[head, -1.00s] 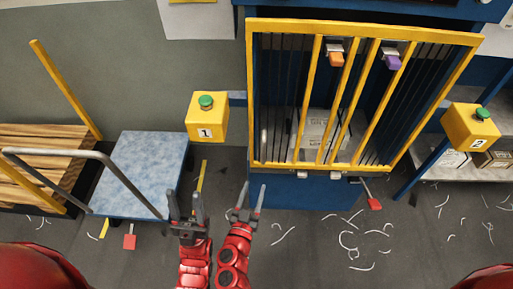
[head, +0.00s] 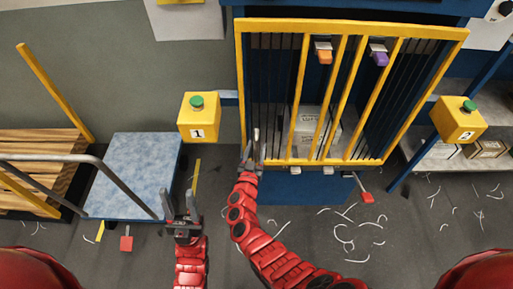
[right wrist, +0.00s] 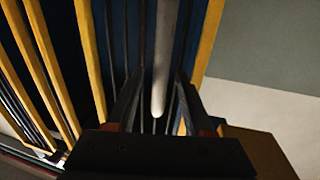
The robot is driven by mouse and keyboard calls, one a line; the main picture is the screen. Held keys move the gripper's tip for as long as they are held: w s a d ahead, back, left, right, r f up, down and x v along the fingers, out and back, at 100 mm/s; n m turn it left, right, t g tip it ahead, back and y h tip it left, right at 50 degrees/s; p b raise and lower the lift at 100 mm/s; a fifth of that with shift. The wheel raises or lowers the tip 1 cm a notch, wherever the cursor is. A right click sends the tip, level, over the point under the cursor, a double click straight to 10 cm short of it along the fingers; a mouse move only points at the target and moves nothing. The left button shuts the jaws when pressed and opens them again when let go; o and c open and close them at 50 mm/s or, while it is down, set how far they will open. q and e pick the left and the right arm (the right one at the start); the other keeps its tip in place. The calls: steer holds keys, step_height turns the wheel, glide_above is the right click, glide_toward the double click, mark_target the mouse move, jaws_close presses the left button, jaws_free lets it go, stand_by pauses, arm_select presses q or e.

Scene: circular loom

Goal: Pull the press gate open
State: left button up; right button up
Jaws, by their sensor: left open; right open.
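The press gate (head: 303,100) is a yellow frame with yellow and dark bars across the front of the blue press, and it looks closed. A pale upright handle (head: 256,134) is at its lower left. My right gripper (head: 252,152) is open at the handle's lower end. In the right wrist view the handle (right wrist: 164,70) runs down between the two open fingers (right wrist: 155,100); I cannot tell whether they touch it. My left gripper (head: 179,203) is open and empty, low in front of the blue-topped cart.
Yellow button boxes 1 (head: 199,118) and 2 (head: 459,119) flank the gate. A blue-topped cart (head: 130,170) and a wooden pallet (head: 40,160) stand at left. Pale scraps litter the floor at right.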

steer(key=shift+w, duration=0.2)
jaws_close()
stand_by(1.4)
